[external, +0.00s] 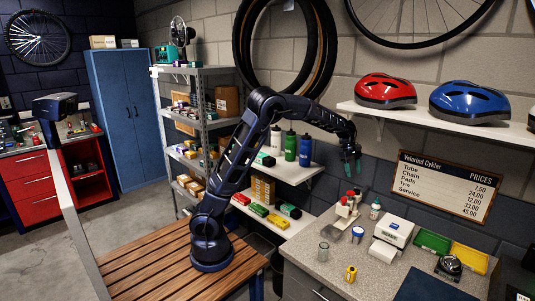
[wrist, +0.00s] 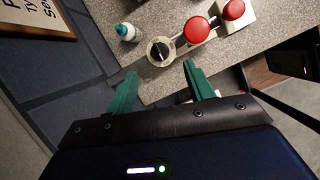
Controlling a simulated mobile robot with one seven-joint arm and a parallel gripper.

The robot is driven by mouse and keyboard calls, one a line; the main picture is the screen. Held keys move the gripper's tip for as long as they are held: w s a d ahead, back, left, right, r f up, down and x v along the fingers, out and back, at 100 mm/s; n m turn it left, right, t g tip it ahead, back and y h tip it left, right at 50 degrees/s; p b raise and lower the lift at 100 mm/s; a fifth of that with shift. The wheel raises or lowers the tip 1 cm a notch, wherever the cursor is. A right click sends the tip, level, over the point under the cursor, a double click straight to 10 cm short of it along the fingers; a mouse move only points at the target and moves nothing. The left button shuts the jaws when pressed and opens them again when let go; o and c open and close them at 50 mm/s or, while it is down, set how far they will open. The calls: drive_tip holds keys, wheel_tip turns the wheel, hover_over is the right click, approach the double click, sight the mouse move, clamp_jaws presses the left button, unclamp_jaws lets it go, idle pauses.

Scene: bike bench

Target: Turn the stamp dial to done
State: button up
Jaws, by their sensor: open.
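The dial (wrist: 160,50) is a round black knob with a pale pointer line and a light rim. It sits beside a unit with two red round tops (wrist: 197,29) in the wrist view. Its markings are too small to read. In the external view the red-topped unit (external: 346,207) stands at the bench's left back corner; the dial is not clear there. My gripper (wrist: 159,72) is open and empty, its green fingers apart, with the dial appearing just beyond the gap. In the external view my gripper (external: 351,164) hangs above the bench, apart from the unit.
A small white bottle with a green cap (wrist: 127,32) stands close to the dial. The grey bench (external: 310,262) also holds a glass (external: 323,251), a yellow item (external: 351,273), white boxes (external: 393,230), coloured trays (external: 468,258) and a bell-like dome (external: 450,264).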

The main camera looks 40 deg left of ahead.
drive_tip(key=f+m, duration=0.1)
drive_tip(key=m, duration=0.1)
drive_tip(key=d+m+g, duration=0.1)
drive_tip(key=m, duration=0.2)
drive_tip(key=d+f+m, duration=0.1)
drive_tip(key=m, duration=0.2)
drive_tip(key=shift+w+f+g, duration=0.3)
drive_tip(key=shift+w, duration=0.05)
drive_tip(key=m, duration=0.4)
drive_tip(key=shift+w+d+f+g, duration=0.2)
drive_tip(key=shift+d+f+g, duration=0.05)
drive_tip(key=shift+d+g, duration=0.05)
drive_tip(key=m, duration=0.3)
drive_tip(key=shift+w+d+m+g, duration=0.2)
drive_tip(key=shift+m+g, duration=0.1)
drive_tip(key=shift+m, duration=0.1)
drive_tip(key=m, duration=0.3)
drive_tip(key=shift+w+r+m+g, duration=0.25)
drive_tip(key=shift+r+m+g, duration=0.05)
drive_tip(key=shift+r+m, duration=0.1)
wheel_tip(320, 180, up, 6)
drive_tip(key=w+a+m+h, duration=0.1)
drive_tip(key=w+a+m, duration=0.1)
drive_tip(key=m, duration=1)
drive_tip(key=shift+g, duration=0.3)
drive_tip(key=shift+s+a+r, duration=0.1)
